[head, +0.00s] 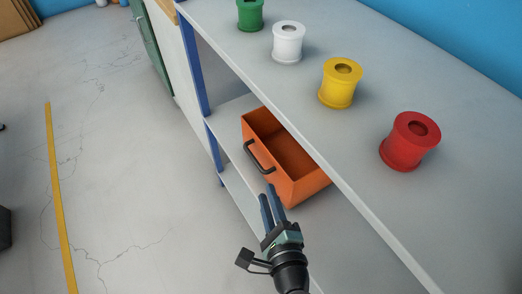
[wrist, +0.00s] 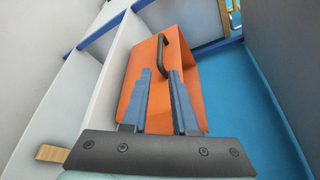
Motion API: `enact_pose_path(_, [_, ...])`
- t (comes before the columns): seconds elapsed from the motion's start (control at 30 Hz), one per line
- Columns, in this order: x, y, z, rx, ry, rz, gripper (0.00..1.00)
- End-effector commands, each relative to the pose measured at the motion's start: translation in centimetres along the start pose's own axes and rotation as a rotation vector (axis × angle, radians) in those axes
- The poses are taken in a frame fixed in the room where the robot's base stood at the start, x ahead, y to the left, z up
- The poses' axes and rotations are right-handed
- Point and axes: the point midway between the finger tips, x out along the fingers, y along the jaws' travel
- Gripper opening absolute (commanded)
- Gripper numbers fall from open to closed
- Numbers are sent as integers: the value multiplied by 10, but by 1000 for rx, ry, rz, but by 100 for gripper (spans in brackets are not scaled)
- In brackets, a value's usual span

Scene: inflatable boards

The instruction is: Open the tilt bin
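The orange tilt bin (head: 292,158) sits in the shelf unit below the top board, its open top and empty inside showing in the head view. A dark bar handle (head: 258,157) is on its front face. In the wrist view, the bin (wrist: 136,82) fills the middle, and the handle (wrist: 164,52) lies just beyond my fingertips. My gripper (head: 268,192) is in front of the bin, close to the handle's near end. Its two blue fingers (wrist: 161,73) are apart, with orange bin surface showing between them. I cannot tell whether they touch the handle.
The grey top board (head: 365,125) overhangs the bin and carries green, white, yellow (head: 341,83) and red (head: 409,141) spools. A blue shelf post (head: 195,65) stands left of the bin. Open grey floor (head: 120,170) with a yellow line lies to the left.

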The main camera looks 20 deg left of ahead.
Motion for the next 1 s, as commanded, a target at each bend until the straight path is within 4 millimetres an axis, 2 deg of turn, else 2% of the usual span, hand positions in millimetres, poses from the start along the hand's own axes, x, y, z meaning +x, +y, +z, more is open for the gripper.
enact_pose_path(0.3, [64, 0, 0, -5, -4, 0, 27])
enact_pose_path(0.5, [99, 0, 1, -5, -2, 0, 27])
enact_pose_path(0.7, [116, 0, 1, -4, -1, 0, 27])
enact_pose_path(1.0, [120, -1, 1, -4, -1, 0, 27])
